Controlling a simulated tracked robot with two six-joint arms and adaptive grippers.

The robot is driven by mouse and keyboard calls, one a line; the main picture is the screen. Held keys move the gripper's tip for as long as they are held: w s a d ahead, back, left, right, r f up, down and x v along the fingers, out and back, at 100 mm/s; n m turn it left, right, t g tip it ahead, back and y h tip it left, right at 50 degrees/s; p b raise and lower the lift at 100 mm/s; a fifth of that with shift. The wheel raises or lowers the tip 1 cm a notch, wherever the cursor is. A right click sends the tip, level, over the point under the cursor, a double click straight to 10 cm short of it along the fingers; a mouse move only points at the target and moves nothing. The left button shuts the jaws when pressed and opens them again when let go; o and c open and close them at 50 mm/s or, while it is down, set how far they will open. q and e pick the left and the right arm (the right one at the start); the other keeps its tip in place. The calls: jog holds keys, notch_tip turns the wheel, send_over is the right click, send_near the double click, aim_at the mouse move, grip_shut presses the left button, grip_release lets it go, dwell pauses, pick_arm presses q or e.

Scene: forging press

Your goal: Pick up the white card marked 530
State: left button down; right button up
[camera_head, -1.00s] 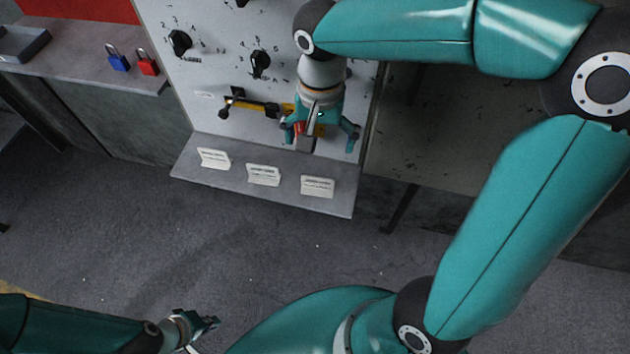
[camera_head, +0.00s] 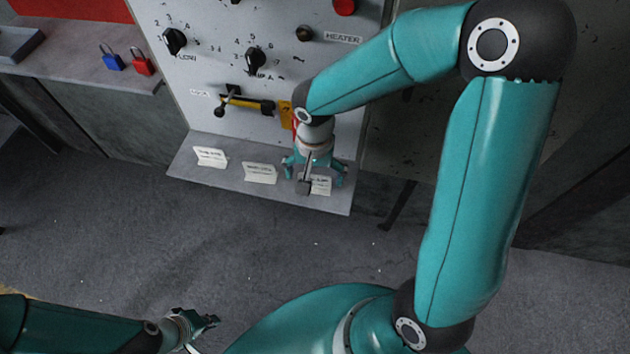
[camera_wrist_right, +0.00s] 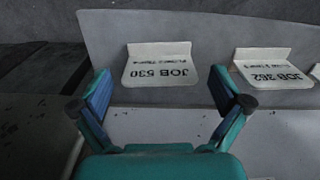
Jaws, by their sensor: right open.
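The white card marked JOB 530 (camera_wrist_right: 158,70) is centred in the right wrist view, its print upside down there. In the head view this card (camera_head: 321,185) is the rightmost on the grey shelf (camera_head: 225,183), partly hidden by my right gripper (camera_head: 313,180). My right gripper is open and empty. Its fingers (camera_wrist_right: 161,88) are spread to either side of the card in the wrist view, with no visible contact. My left gripper (camera_head: 207,321) is low in the head view, away from the shelf; its opening is unclear.
A card marked JOB 262 (camera_wrist_right: 272,70) stands beside it, and another white card (camera_head: 210,157) stands at the shelf's left end. The control panel (camera_head: 215,60) with knobs and a yellow-marked lever (camera_head: 240,103) rises behind. Blue (camera_head: 113,62) and red (camera_head: 142,66) padlocks lie left.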

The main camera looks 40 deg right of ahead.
jog(key=shift+f, duration=0.1)
jog(key=shift+c, duration=0.3)
jog(key=c, duration=0.9)
jog(key=shift+o, duration=0.2)
